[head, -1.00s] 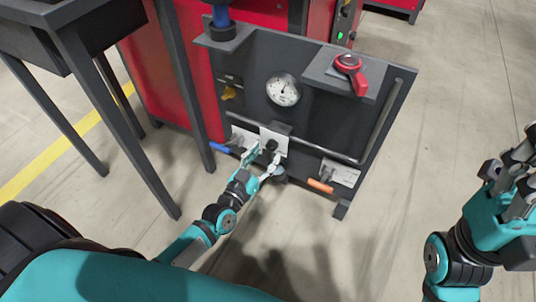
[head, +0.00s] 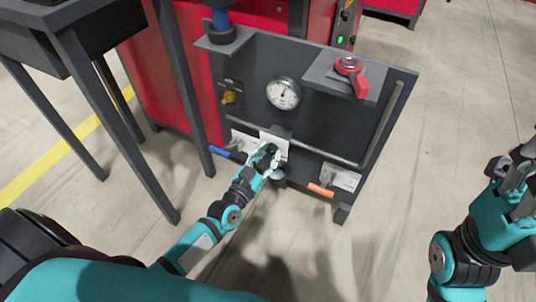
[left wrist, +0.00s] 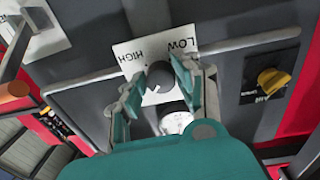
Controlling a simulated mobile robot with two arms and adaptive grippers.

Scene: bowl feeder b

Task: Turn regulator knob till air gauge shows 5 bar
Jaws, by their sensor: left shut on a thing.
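The regulator knob (left wrist: 160,75) is dark and round, with a white pointer mark. It sits in front of a white plate (left wrist: 137,54) lettered LOW and HIGH, upside down in the left wrist view. My left gripper (head: 269,154) is shut on the knob, with one finger on each side of it; it also shows in the left wrist view (left wrist: 160,88). The fingers hide much of the knob in the head view. The round white air gauge (head: 284,93) is above on the dark panel; its reading is too small to tell. My right gripper (head: 517,175) is at the right edge, partly cut off.
A yellow valve handle (head: 229,97) is left of the gauge. A blue-handled lever (head: 219,151) and an orange-handled lever (head: 320,190) flank the knob. A grey pipe (head: 335,158) runs by it. A red handle (head: 350,66) stands on a shelf above.

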